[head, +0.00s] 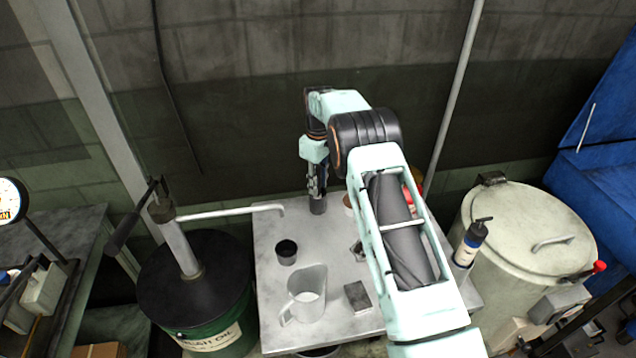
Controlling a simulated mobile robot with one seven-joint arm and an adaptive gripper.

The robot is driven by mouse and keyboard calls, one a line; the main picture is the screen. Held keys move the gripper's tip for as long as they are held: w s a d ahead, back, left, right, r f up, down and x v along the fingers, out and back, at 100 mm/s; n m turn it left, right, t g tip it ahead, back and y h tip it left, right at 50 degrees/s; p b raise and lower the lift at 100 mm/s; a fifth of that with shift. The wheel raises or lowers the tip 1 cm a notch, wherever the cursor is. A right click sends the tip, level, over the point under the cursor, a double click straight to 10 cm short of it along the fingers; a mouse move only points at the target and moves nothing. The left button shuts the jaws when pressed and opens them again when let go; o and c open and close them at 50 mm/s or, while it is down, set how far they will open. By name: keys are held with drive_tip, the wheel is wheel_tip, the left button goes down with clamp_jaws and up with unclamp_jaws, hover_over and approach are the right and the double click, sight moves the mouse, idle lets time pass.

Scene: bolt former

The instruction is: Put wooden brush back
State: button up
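My gripper (317,190) points down over the back part of the grey metal table (268,228). A small dark grey cylinder (318,206) shows right at its fingertips. I cannot tell whether the fingers hold it or only stand over it, nor whether they are open. I cannot make out a wooden brush for sure. A dark rectangular block (357,297) lies near the table's front, too small to name. My arm hides the table's right part.
A black cup (286,252) and a clear jug (306,294) stand on the table. A reddish-brown pot (348,204) is partly hidden behind my arm. An oil drum (195,285) with a pump spout (235,211) is left; a pump bottle (470,243) and pale lidded drum (530,230) are right.

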drive_tip(key=shift+o, duration=0.5)
drive_tip(key=shift+r, duration=0.1)
wheel_tip(320, 180, up, 12)
drive_tip(key=shift+r+b, duration=0.1)
drive_tip(key=shift+b, duration=0.35)
drive_tip(key=shift+r+b, duration=0.1)
drive_tip(key=shift+b, duration=0.3)
